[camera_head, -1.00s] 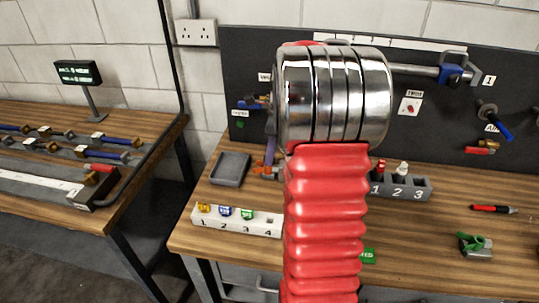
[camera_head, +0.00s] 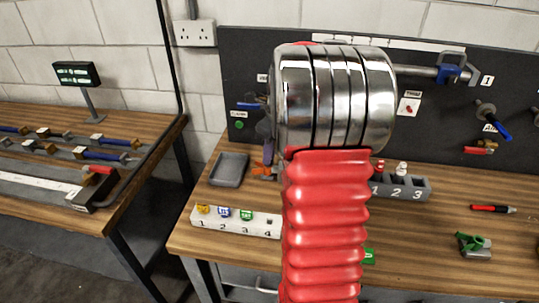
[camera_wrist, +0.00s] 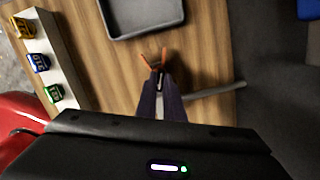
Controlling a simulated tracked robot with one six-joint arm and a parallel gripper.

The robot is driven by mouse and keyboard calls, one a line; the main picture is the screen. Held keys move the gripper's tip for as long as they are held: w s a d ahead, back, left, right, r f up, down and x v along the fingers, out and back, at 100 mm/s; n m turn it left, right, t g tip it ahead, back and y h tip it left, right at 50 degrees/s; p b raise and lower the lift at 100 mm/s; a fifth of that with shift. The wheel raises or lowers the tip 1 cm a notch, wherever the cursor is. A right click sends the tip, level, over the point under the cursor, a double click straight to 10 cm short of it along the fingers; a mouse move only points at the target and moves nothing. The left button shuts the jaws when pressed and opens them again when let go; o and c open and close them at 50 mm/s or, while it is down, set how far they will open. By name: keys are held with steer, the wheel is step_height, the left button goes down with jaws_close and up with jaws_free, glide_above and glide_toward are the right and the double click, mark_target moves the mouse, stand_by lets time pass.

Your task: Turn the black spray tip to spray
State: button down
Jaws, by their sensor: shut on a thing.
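My gripper (camera_wrist: 160,98) has dark purple fingers shut around a small dark piece that seems to be the black spray tip (camera_wrist: 159,79); the fingers hide most of it. A splayed orange guard (camera_wrist: 154,60) shows just beyond the fingertips in the wrist view. It also shows in the head view (camera_head: 262,169), left of my red arm. A grey bar (camera_wrist: 215,90) runs off to the right beside the fingers. In the head view my arm covers most of the gripper and the spray tip, so which way the tip is turned cannot be told.
A grey tray (camera_head: 229,169) lies left on the bench. A white numbered rack (camera_head: 235,222) with coloured tips is at the front. A grey numbered block (camera_head: 410,186) stands right of my arm. A dark tool board (camera_head: 430,110) rises behind.

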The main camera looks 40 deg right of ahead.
steer(key=m, duration=0.4)
steer(key=shift+d+m+h, duration=0.15)
steer(key=shift+m+h, duration=0.15)
steer(key=shift+h, duration=0.1)
steer(key=shift+d+m+h, duration=0.1)
steer(key=shift+m+h, duration=0.2)
steer(key=shift+m, duration=2)
steer(key=c, duration=1.8)
jaws_free()
steer(key=shift+o, duration=1.3)
steer(key=shift+f, duration=0.1)
